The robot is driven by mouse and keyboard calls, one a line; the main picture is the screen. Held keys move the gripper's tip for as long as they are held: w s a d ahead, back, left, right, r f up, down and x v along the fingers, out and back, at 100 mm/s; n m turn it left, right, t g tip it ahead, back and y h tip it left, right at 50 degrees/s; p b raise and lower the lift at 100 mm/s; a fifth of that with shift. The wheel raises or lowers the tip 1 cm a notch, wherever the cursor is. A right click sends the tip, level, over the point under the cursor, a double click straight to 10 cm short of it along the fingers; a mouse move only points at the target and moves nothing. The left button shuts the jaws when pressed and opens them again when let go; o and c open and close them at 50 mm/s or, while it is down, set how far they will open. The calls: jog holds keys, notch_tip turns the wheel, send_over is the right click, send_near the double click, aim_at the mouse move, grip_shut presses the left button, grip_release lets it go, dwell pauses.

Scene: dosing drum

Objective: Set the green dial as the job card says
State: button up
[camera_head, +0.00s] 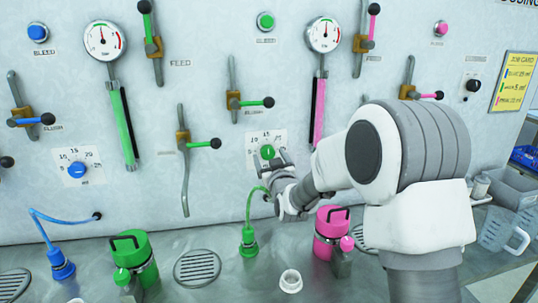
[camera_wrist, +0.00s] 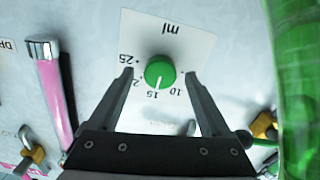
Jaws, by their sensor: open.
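The green dial (camera_head: 267,151) sits on a white scale plate on the wall panel. It also shows in the wrist view (camera_wrist: 160,70), upside down, with its white pointer line towards the 15 mark. My gripper (camera_head: 274,160) is open in front of the dial. In the wrist view my gripper (camera_wrist: 159,75) has one finger on each side of the dial, with a visible gap on both sides. Whether the fingertips reach the dial's depth is unclear. The yellow job card (camera_head: 512,82) hangs at the right; its lines for blue, green and pink are too small to read surely.
A blue dial (camera_head: 77,169) is at the left of the panel. Valve levers and gauges surround the green dial. Below stand a green canister (camera_head: 134,257), a pink canister (camera_head: 331,232), a green hose fitting (camera_head: 249,243) and a small white cup (camera_head: 291,281).

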jog(key=shift+w+a, duration=0.2)
jog(key=shift+w, duration=0.45)
grip_shut()
